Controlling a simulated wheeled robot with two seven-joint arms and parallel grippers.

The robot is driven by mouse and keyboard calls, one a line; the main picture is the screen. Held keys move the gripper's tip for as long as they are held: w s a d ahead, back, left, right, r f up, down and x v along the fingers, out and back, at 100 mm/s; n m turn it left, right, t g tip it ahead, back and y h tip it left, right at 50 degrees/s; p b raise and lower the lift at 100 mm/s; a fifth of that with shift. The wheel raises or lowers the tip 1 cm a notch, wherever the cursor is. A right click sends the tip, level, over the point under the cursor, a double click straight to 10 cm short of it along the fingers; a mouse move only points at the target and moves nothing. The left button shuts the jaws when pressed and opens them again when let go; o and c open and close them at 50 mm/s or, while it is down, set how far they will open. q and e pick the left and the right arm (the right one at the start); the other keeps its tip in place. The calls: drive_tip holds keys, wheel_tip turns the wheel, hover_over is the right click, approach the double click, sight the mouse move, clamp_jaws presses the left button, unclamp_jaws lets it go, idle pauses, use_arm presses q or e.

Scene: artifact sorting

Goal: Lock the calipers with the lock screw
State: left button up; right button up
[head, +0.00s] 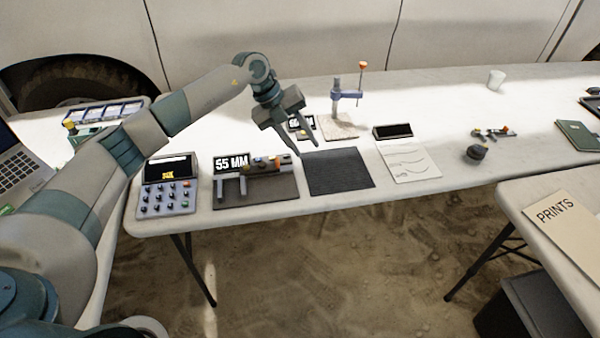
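The calipers (262,166) lie along the back of a dark mat (262,192) near the table's front edge, with two grey jaws pointing toward the front. Small orange and yellow knobs sit on the right part of the calipers; I cannot tell for certain which is the lock screw. My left gripper (304,141) hangs above and to the right of the calipers, fingers apart and empty, apparently not touching anything. My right gripper is not in view.
A keypad box (168,187) stands left of the calipers. A bare dark mat (339,171), a paper sheet (411,166) and a clamp stand (338,96) are to the right. A dark round object (476,153) lies farther right. The table's back right is mostly clear.

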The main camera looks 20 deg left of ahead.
sight(246, 165)
use_arm(q)
drive_tip(key=a+r+n+y, duration=0.1)
drive_tip(key=a+r+y, duration=0.1)
drive_tip(key=a, duration=0.7)
drive_tip(key=a+r+n+g+y, duration=0.1)
drive_tip(key=a+r+n+y, duration=0.1)
drive_tip(key=a, duration=0.7)
drive_tip(key=shift+s+a+r+g+y, duration=0.15)
drive_tip(key=shift+s+r+g+y, duration=0.25)
drive_tip(key=shift+r+y, duration=0.4)
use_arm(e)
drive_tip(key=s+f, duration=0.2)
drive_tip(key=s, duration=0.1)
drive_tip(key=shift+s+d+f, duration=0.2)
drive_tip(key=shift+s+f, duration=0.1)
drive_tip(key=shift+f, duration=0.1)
use_arm(q)
drive_tip(key=shift+f, duration=0.15)
